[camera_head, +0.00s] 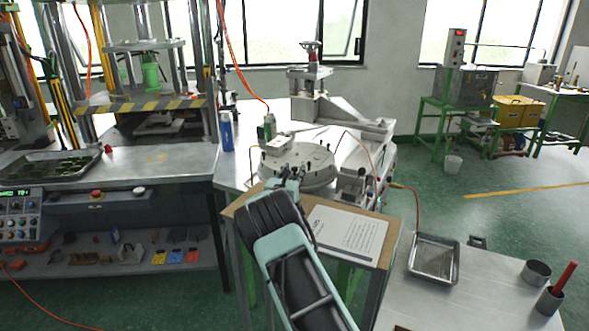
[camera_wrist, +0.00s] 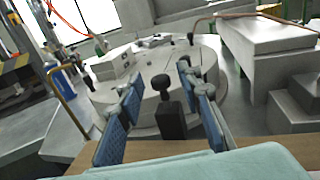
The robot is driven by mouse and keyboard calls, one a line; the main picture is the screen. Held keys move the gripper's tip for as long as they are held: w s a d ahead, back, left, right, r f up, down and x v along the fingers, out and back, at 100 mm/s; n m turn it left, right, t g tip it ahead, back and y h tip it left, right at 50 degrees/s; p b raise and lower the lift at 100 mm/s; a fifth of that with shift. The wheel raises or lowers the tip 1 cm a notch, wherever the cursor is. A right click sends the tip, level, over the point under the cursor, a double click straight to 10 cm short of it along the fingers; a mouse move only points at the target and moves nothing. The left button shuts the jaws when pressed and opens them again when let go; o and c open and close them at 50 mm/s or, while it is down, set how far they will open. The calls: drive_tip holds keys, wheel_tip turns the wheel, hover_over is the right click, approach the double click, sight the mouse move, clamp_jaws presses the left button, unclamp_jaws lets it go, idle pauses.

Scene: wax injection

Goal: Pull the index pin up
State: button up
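The likely index pin (camera_wrist: 171,118) is a dark post with a round black knob on top, seen in the wrist view at the front edge of the round grey plate (camera_wrist: 142,98). My gripper (camera_wrist: 160,82) is open, with one blue-padded finger on each side of the post. A gap shows on both sides, so I see no contact. In the head view my gripper (camera_head: 289,184) is at the front rim of the round plate (camera_head: 298,170). There the gripper and arm hide the pin.
A wooden-edged stand with a paper sheet (camera_head: 345,233) is just right of my arm. A press (camera_head: 140,100) stands at left, a blue bottle (camera_head: 226,131) beside it. A metal tray (camera_head: 433,258) lies on the right table. Grey blocks (camera_wrist: 265,45) stand right of the plate.

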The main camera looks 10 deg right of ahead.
drive_tip(key=shift+w+d, duration=0.3)
drive_tip(key=shift+w, duration=0.35)
drive_tip(key=shift+c, duration=0.6)
clamp_jaws()
